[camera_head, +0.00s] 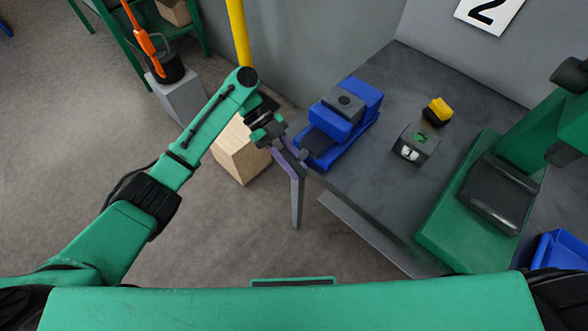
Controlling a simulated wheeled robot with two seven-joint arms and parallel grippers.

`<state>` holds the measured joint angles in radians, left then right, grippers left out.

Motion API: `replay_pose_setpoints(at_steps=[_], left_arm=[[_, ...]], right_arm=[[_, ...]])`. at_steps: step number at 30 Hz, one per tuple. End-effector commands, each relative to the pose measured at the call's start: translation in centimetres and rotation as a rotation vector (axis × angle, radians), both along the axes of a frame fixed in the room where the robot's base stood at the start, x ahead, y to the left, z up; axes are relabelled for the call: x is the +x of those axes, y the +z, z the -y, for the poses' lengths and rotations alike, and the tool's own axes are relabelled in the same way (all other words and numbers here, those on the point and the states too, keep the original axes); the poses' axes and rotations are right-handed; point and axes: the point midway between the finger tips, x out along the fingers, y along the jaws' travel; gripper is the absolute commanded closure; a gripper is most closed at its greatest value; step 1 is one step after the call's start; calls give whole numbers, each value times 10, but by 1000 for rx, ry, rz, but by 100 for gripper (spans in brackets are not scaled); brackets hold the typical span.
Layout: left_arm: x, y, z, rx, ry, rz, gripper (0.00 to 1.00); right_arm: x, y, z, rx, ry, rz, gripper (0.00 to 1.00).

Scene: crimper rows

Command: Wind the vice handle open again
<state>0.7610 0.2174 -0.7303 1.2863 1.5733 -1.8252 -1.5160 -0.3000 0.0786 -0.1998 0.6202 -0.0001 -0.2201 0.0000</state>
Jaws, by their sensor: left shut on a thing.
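The blue vice (325,140) sits at the left edge of the grey bench, with a grey block (344,102) between its blue jaws. My left gripper (287,154) reaches in from the left to the vice's near left end, where the handle is. It is shut on the handle. A grey bar (296,205) slants down from there, beyond the bench edge; I take it to be part of the handle. The fingertips and the handle overlap in this view, so the exact grip point is hard to see. My right gripper is not in view.
On the bench (385,185) are a grey box (415,143) with a green mark, a yellow-and-black item (437,111) and a green machine (470,215). A blue bin (560,255) is at right. A wooden box (240,150) and a yellow post (238,32) are beside my left arm.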

Motion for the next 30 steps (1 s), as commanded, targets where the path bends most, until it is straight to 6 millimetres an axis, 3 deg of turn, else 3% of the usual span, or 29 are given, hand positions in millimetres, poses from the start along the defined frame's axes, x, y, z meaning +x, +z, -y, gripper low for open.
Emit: replay_pose_setpoints(at_steps=[1, 6, 20, 21, 23, 30], left_arm=[[1, -3, 1, -18, 0, -11, 100], [1, 0, 1, -55, -1, -49, 100], [1, 3, 0, -68, 0, -63, 100], [1, 3, 0, -68, 0, -63, 69], [1, 3, 0, -67, 0, -63, 46], [0, 1, 0, -65, 1, -65, 43]], right_arm=[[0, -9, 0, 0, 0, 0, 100], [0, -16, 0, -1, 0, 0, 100], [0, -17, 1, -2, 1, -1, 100], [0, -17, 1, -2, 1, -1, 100], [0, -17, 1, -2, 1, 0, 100], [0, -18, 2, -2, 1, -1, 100]])
